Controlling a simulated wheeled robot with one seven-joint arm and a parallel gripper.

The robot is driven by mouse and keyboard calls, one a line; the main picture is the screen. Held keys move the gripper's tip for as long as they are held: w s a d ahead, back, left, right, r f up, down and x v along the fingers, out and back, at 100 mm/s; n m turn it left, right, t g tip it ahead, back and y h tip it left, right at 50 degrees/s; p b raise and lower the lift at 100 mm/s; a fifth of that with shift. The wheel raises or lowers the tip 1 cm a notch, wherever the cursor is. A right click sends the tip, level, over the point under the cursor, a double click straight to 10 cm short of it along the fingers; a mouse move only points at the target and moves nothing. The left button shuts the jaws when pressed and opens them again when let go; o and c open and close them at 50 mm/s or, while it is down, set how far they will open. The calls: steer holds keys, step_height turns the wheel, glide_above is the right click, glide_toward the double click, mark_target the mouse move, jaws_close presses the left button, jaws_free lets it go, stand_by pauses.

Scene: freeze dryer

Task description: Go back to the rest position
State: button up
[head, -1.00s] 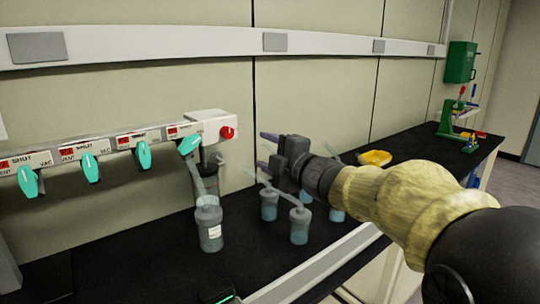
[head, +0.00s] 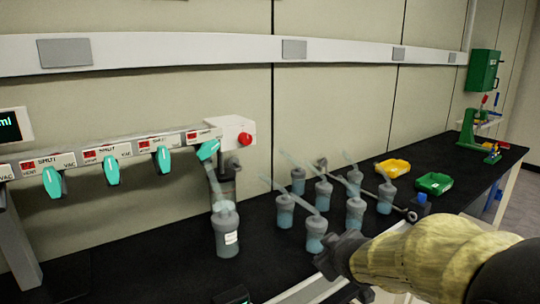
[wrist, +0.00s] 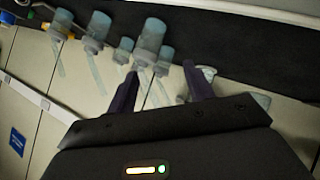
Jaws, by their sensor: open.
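My gripper shows in the wrist view (wrist: 161,69) with two dark fingers spread apart and nothing between them. In the head view my arm reaches in from the lower right, and the gripper's dark body is at the bench's front edge; its fingertips are not clear there. Several flasks with pale blue contents and slanted clear tubes, such as this flask (head: 315,235), stand on the black bench beyond the gripper. In the wrist view flasks, including a large one (wrist: 151,38), appear past the fingers, apart from them.
A labelled flask (head: 227,236) stands below the right end of the manifold, which has teal valve handles (head: 164,160) and a red knob (head: 245,139). A yellow bin (head: 393,168), a green bin (head: 434,183) and a green stand (head: 470,130) are farther right on the bench.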

steer(key=s+f+m+g, duration=0.8)
steer(key=s+f, duration=0.6)
steer(key=s, duration=0.4)
step_height(320, 180, up, 18)
steer(key=p, duration=1.7)
steer(key=shift+d+h+p, duration=0.4)
steer(key=shift+d, duration=0.05)
steer(key=shift+w, duration=0.1)
steer(key=shift+c, duration=0.4)
